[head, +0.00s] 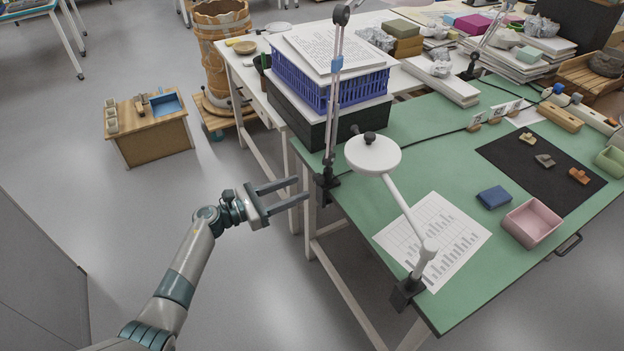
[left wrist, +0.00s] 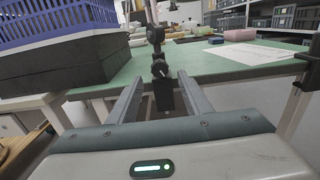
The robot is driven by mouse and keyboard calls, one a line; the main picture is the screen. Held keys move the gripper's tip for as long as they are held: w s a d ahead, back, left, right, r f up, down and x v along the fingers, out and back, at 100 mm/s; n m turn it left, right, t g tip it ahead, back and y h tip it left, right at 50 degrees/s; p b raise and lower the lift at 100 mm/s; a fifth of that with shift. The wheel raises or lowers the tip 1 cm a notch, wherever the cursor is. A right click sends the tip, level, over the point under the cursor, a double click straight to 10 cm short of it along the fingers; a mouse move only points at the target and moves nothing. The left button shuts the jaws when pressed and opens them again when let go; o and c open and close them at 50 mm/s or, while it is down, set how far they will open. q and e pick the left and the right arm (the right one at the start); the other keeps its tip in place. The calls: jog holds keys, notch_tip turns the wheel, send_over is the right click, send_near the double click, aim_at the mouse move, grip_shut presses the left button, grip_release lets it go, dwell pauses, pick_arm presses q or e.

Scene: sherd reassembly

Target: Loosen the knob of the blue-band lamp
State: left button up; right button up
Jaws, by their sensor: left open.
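The blue-band lamp (head: 337,63) stands clamped at the near left edge of the green table, its grey arm rising past the crate. Its dark clamp (head: 326,186) grips the table edge. My left gripper (head: 304,189) is open and empty, just left of the clamp, with its fingers pointing at it. In the left wrist view, a black knob (left wrist: 160,69) shows on the lamp's base, between and beyond my fingertips (left wrist: 159,80). I cannot tell the exact gap. My right gripper is not in view.
A second lamp with a white disc head (head: 373,154) is clamped nearer along the green table (head: 450,130). A blue crate (head: 325,90) on a dark box (head: 300,124) stands close behind the clamp. A printed sheet (head: 440,240) lies on the table.

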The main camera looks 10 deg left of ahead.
aim_at(315, 181)
pick_arm(q)
jog(key=shift+p+x, duration=0.4)
jog(key=shift+x, duration=2.65)
jog(key=shift+c, duration=0.4)
jog(key=c, duration=1)
